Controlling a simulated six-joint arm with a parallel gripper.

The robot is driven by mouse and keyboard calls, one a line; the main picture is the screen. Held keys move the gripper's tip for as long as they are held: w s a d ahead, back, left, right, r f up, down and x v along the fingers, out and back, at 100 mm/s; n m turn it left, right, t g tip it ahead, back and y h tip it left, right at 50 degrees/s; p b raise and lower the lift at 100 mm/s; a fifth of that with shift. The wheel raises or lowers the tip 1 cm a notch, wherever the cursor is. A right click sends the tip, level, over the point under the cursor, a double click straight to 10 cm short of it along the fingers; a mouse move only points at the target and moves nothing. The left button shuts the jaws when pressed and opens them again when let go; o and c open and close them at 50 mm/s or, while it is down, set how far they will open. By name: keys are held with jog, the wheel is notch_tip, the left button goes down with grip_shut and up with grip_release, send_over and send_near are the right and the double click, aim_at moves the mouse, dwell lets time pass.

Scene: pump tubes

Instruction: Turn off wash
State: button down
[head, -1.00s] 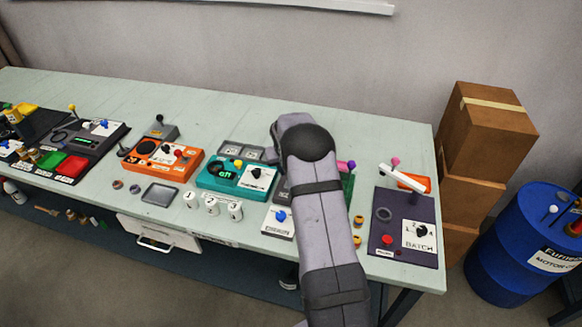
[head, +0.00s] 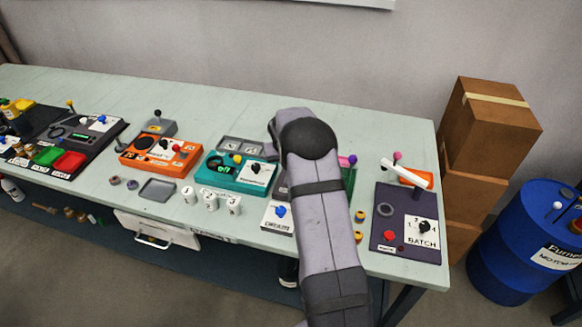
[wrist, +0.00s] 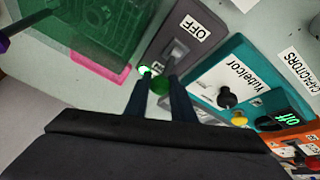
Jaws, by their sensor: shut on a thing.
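In the wrist view, my gripper (wrist: 158,84) has its two dark fingers close together around a small round green knob (wrist: 160,85). The knob is by a grey panel (wrist: 190,42) that bears a white "OFF" label (wrist: 192,29). A small lit greenish-white spot (wrist: 145,72) shows just beside the fingertips. No label reading "wash" is legible. In the head view my arm hides the gripper and most of this grey panel.
A teal box (wrist: 237,85) with a black knob stands beside the grey panel. A green translucent panel (wrist: 100,25) lies on the other side. In the head view, a purple BATCH panel (head: 392,225) is right of my arm, and small white containers (head: 211,202) stand left.

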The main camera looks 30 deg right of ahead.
jog(key=b, duration=0.2)
jog(key=shift+s+a+f+t+b, duration=0.1)
jog(key=shift+f+t+b, duration=0.2)
jog(key=shift+f+b, duration=0.05)
jog(key=t+h+b, duration=0.1)
jog(key=b, duration=1)
jog(key=s+a+t+h+b, duration=0.1)
jog(key=t+h+b, duration=0.1)
jog(key=b, duration=1)
jog(key=shift+s+a, duration=0.3)
jog(key=s+a+t+h+b, duration=0.1)
jog(key=t+h+b, duration=0.1)
jog(key=b, duration=1.5)
jog(key=shift+s+a+h, duration=0.1)
jog(key=shift+a+h, duration=0.05)
jog(key=shift+h, duration=0.15)
jog(key=b, duration=0.3)
jog(key=shift+s+a+t, duration=0.1)
jog(key=shift+s+t, duration=0.05)
jog(key=shift+t, duration=0.15)
jog(key=shift+h+b, duration=0.3)
jog(key=shift+b, duration=0.8)
jog(key=shift+s+a+r+t+b, duration=0.2)
jog(key=shift+t+b, duration=0.2)
jog(key=shift+b, duration=0.5)
jog(key=c, duration=1.5)
grip_release()
